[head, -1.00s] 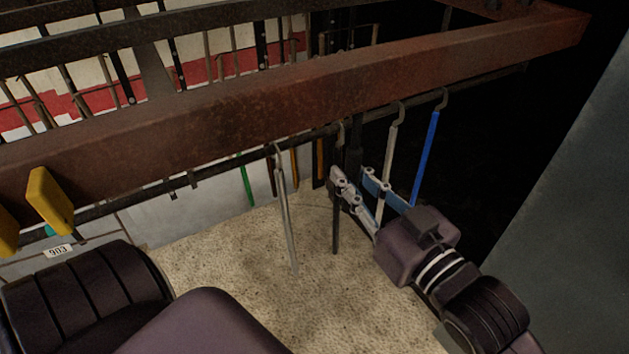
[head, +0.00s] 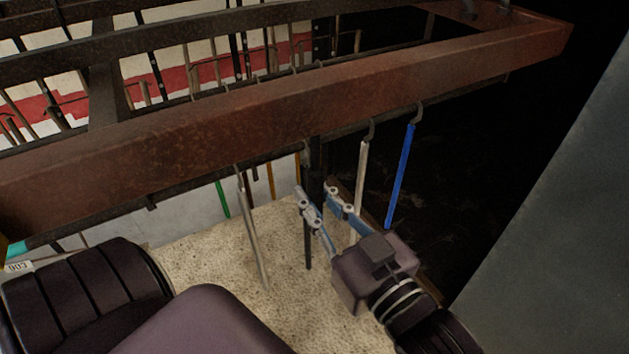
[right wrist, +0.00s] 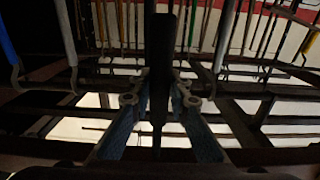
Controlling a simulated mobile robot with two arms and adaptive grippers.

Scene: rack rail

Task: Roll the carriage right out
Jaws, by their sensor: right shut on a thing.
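A rusty beam (head: 260,105) crosses the head view, with a dark rail below it and bars hanging from hooks. My right gripper (head: 319,190) is below the beam, shut on a dark upright bar (head: 307,246) whose lower end hangs free over the floor. In the right wrist view this dark bar (right wrist: 160,62) stands between the two blue-sided fingers (right wrist: 160,100). Its top is hidden behind the beam. I cannot tell which part is the carriage. My left gripper is not in view.
A silver bar (head: 252,235) hangs left of my right gripper. A pale bar (head: 361,185) and a blue bar (head: 400,180) hang to its right. A green bar (head: 222,199) hangs farther back. A grey panel (head: 560,230) stands at the right. Pale speckled floor lies below.

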